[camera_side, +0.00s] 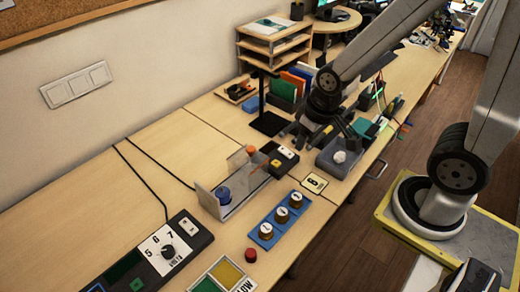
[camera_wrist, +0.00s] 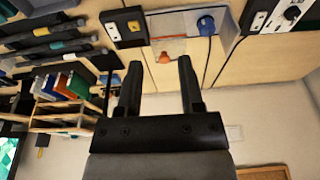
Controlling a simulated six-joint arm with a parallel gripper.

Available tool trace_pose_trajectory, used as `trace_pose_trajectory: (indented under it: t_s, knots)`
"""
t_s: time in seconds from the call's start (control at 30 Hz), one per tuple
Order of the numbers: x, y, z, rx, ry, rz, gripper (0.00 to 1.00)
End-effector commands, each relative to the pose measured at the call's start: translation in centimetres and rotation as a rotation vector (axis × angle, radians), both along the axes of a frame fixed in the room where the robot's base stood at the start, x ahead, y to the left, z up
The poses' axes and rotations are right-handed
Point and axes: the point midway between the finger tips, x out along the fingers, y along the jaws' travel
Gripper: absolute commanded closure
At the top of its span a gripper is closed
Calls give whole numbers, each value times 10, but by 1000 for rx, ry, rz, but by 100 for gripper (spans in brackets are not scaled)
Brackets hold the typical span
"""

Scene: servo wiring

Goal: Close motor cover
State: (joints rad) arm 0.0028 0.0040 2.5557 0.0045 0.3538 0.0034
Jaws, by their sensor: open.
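The motor housing (camera_side: 212,204) is a low, light grey and partly clear case near the middle of the table in the side view. A blue round part (camera_side: 223,195) sits inside it, and an orange knob (camera_side: 251,150) shows at its far end on what looks like a clear panel. I cannot tell exactly how the cover stands. In the wrist view the housing (camera_wrist: 178,22) is at the top, with the orange knob (camera_wrist: 164,58) and the blue part (camera_wrist: 206,25). My gripper (camera_wrist: 160,66) is open and empty. In the side view my gripper (camera_side: 340,128) is right of the housing, apart from it.
A black switch box (camera_side: 285,158) stands right behind the housing. A blue strip with several round knobs (camera_side: 280,221), a red button (camera_side: 251,255) and a dial box (camera_side: 160,250) are in front. A grey box with a white ball (camera_side: 340,156) is below my gripper.

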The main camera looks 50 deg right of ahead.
Motion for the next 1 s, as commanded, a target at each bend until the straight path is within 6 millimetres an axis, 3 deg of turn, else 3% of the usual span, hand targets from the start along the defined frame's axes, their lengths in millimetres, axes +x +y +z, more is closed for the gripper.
trace_pose_trajectory:
  t_s: [0.03, 0.13, 0.47, 1.0]
  knots:
    - [1, -1, 0, 4, 5, -14, 70]
    - [5, -5, -2, 20, 24, -65, 100]
    - [35, -31, -17, 170, 174, -476, 100]
    - [98, -93, -53, 580, 477, -1265, 100]
